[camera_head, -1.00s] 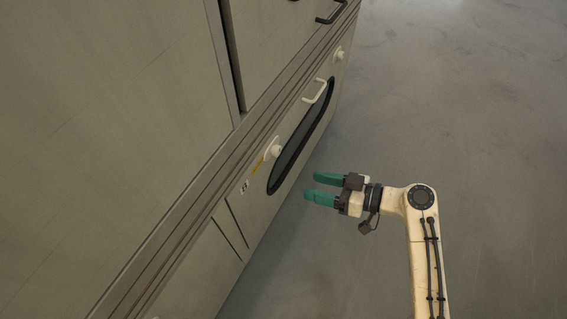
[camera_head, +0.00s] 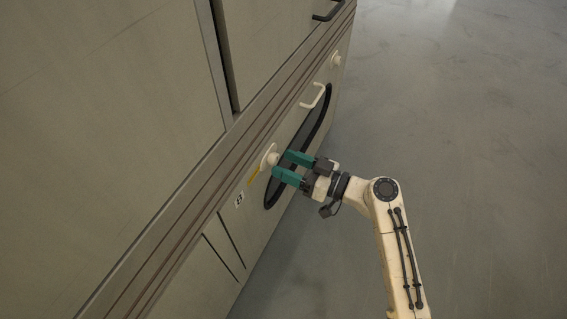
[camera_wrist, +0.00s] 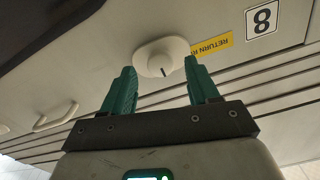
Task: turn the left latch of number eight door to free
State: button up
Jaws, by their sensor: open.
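The left latch is a cream round knob (camera_head: 272,158) on the door panel (camera_head: 262,215) marked 8. It also shows in the wrist view as a knob (camera_wrist: 160,62) on an oval plate, with a short dark mark on its face. My gripper (camera_head: 283,166) is open with green fingers pointing at the knob. In the wrist view the gripper (camera_wrist: 162,80) has its fingertips just short of the knob, one towards each side; I cannot tell whether they touch it.
The door has a dark oval window (camera_head: 310,130) and a cream handle (camera_head: 314,96). A second cream knob (camera_head: 336,59) is farther along. Ridged rails (camera_head: 235,145) run above the door. The grey floor (camera_head: 460,150) to the right is clear.

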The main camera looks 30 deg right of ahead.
jog(key=shift+x, duration=0.8)
grip_shut()
